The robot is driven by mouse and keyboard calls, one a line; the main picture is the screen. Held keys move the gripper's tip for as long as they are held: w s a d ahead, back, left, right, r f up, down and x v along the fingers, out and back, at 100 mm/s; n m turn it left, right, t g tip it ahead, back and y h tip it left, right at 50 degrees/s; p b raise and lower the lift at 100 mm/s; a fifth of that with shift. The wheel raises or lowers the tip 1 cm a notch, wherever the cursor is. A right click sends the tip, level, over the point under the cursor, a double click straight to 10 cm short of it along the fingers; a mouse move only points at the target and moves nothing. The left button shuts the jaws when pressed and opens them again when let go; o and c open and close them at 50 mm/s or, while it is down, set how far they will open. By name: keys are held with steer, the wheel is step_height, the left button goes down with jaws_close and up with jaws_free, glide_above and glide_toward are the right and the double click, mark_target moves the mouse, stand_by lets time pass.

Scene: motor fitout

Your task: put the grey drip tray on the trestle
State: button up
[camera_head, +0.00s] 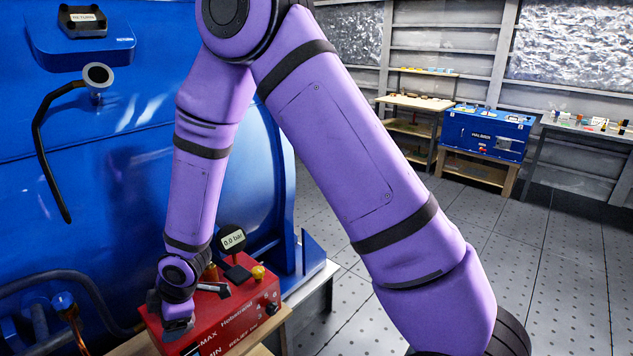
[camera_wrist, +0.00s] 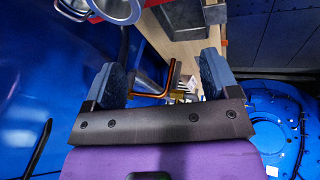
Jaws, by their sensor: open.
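A grey open-topped metal tray (camera_wrist: 180,14) shows at the top of the wrist view, partly cut off by the frame edge; it looks like the drip tray. It is on or over a light wooden board (camera_wrist: 178,52), which may be the trestle top. My gripper (camera_wrist: 165,75) is open and empty in the wrist view, its two grey-blue fingers apart, and the tray lies beyond their tips. In the head view my gripper (camera_head: 178,326) is low, in front of the red control box (camera_head: 225,310), its fingers hard to make out. The tray cannot be made out there.
A large blue machine (camera_head: 120,150) fills the left, with a black hose (camera_head: 42,150) and a gauge (camera_head: 232,240) near my arm. A copper pipe (camera_wrist: 152,94) shows between my fingers. Workbenches and a blue case (camera_head: 487,135) stand far right. The floor (camera_head: 545,240) is clear.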

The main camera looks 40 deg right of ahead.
steer(key=s+d+r+m+t+h, duration=0.15)
steer(key=d+r+m, duration=0.25)
steer(key=d+r, duration=0.65)
steer(key=s+d+r+m+t+h, duration=0.1)
steer(key=s+d+r+m+h, duration=0.15)
steer(key=d+r+m, duration=0.7)
steer(key=s+d+r+m, duration=0.2)
steer(key=s+d+r, duration=0.2)
steer(key=s+r, duration=0.3)
steer(key=s+d+r+m, duration=0.2)
steer(key=s+d+r, duration=0.2)
steer(key=s, duration=1)
step_height(320, 180, up, 3)
steer(key=shift+r, duration=0.15)
steer(key=shift+m+g, duration=0.25)
